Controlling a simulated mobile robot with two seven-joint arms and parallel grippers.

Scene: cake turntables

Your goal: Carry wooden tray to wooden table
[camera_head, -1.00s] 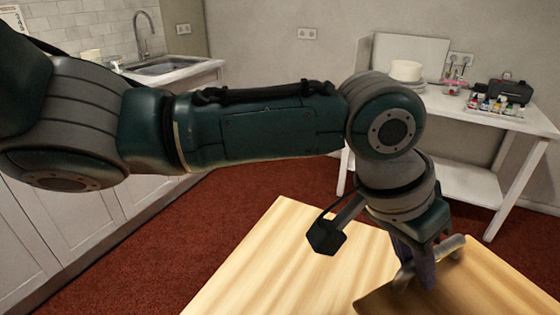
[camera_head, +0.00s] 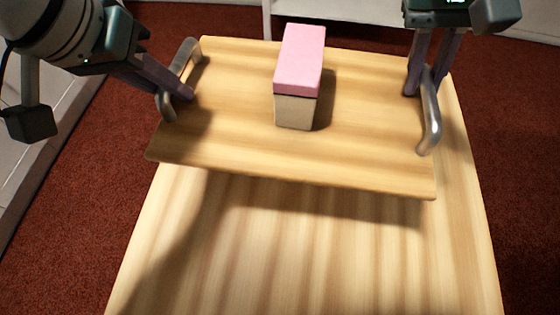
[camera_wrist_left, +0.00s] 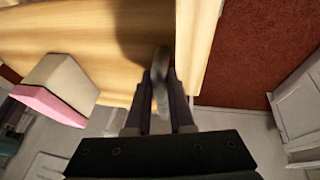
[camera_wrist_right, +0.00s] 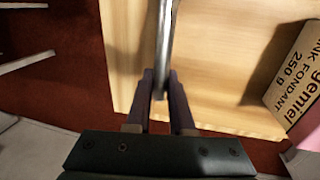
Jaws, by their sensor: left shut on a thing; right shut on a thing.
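The wooden tray (camera_head: 230,135) has a metal handle at each end and appears raised over the wooden table (camera_head: 300,265), casting a shadow on it.
Red carpet (camera_head: 70,215) surrounds the table. Pale cabinets (camera_head: 30,160) stand at the left edge of the head view. A white furniture edge (camera_head: 350,12) shows behind the tray. The front part of the table top is bare.

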